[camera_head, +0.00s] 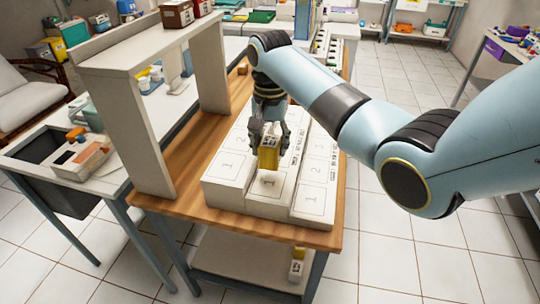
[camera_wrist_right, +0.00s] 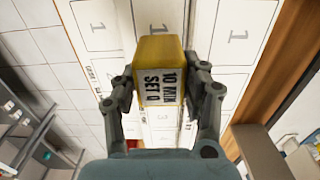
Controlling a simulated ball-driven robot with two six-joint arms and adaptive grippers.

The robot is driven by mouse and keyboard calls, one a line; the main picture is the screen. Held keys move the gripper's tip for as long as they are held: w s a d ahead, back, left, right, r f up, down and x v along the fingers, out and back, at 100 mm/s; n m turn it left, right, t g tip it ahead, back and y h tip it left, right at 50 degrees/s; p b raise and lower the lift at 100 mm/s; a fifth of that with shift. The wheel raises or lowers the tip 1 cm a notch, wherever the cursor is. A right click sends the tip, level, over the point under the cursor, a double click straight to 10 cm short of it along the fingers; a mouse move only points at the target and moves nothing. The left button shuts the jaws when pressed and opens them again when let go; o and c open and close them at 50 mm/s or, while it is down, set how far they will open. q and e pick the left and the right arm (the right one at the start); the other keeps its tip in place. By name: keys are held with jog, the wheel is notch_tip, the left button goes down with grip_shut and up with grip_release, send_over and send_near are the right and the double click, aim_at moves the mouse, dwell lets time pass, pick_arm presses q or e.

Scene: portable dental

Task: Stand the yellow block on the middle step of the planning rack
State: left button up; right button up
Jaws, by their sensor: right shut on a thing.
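The yellow block (camera_head: 268,155) has a white label with black print. It is between the fingers of my right gripper (camera_head: 268,140), which is shut on it. In the right wrist view, the block (camera_wrist_right: 160,70) is upright between the two fingers of the gripper (camera_wrist_right: 162,92). The white planning rack (camera_head: 225,195) has long stepped rows with numbered squares. The block is over the front part of its middle step (camera_head: 268,185). I cannot tell whether its lower end touches the step. My left gripper is not in view.
The rack stands on a wooden table (camera_head: 185,205). A pale shelf frame (camera_head: 140,130) rises to its left. A small yellow-and-white item (camera_head: 297,263) is on the lower shelf. A side table (camera_head: 60,160) holds trays at left. Tiled floor is clear at right.

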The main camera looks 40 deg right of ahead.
aim_at(270, 165)
jog(key=shift+s+a+f, duration=0.25)
jog(key=shift+s+f, duration=0.1)
jog(key=shift+f, duration=0.15)
jog(key=shift+s+a+f, duration=0.25)
jog(key=shift+s+f, duration=0.1)
jog(key=shift+f, duration=0.1)
notch_tip(270, 165, down, 3)
jog(key=shift+r, duration=0.2)
jog(key=shift+w+f, duration=0.1)
jog(key=shift+f, duration=0.3)
jog(key=o, duration=0.9)
jog(key=shift+o, duration=1.4)
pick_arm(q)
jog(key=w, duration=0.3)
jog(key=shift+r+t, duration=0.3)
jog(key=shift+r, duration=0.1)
